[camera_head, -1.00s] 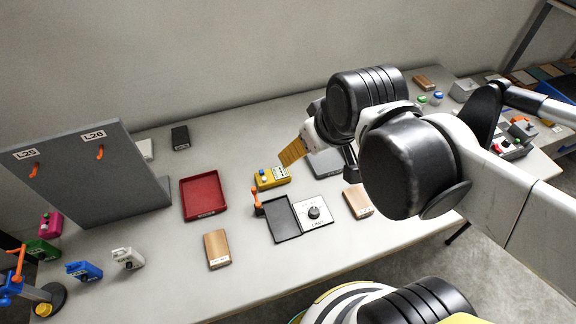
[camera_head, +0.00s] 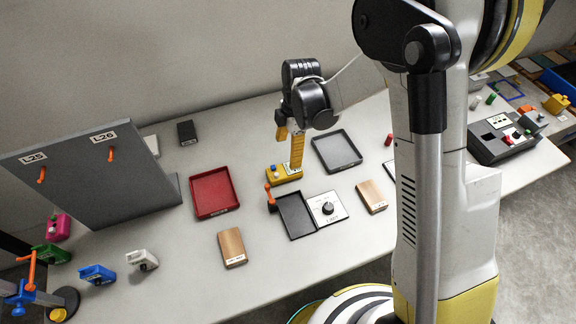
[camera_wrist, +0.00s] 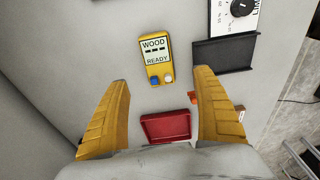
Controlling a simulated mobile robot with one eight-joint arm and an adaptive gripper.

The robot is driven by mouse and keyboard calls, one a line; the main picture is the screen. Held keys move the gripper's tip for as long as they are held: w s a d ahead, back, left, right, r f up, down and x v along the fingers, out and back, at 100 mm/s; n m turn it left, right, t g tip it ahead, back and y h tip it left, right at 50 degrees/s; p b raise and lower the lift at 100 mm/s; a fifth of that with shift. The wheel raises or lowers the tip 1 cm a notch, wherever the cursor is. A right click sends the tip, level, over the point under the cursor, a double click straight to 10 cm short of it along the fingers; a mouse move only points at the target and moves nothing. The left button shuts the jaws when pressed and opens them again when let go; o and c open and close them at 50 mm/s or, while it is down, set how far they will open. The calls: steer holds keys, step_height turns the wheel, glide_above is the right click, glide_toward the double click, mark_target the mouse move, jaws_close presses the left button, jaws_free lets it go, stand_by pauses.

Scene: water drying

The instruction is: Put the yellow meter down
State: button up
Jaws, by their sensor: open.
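The yellow meter (camera_head: 281,175) lies on the table, behind the black tray and right of the red tray. In the wrist view the meter (camera_wrist: 154,72) shows its face, with a label reading "WOOD" and "READY", a blue button and a white button. My gripper (camera_head: 289,140) is above the table with its yellow fingers pointing down; one finger overlaps the meter's edge in the head view. In the wrist view my gripper (camera_wrist: 163,84) is open with its fingers wide apart. The meter shows beyond the fingertips, and nothing is held between them.
The red tray (camera_head: 193,213) is left of the meter. The black tray (camera_head: 298,218) and dial unit (camera_head: 338,204) are in front. A grey tray (camera_head: 317,152) is to the right. Wooden blocks (camera_head: 232,248) (camera_head: 371,197) lie nearer the front. A grey panel (camera_head: 85,185) stands at left.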

mark_target(285, 170)
steer(key=f+b, duration=0.1)
steer(key=f, duration=0.2)
steer(key=f+b, duration=0.2)
steer(key=f, duration=0.2)
steer(key=a+f+b, duration=0.1)
steer(key=f, duration=0.2)
steer(key=shift+f+b, duration=0.3)
steer(key=shift+r, duration=0.1)
steer(key=c, duration=1.5)
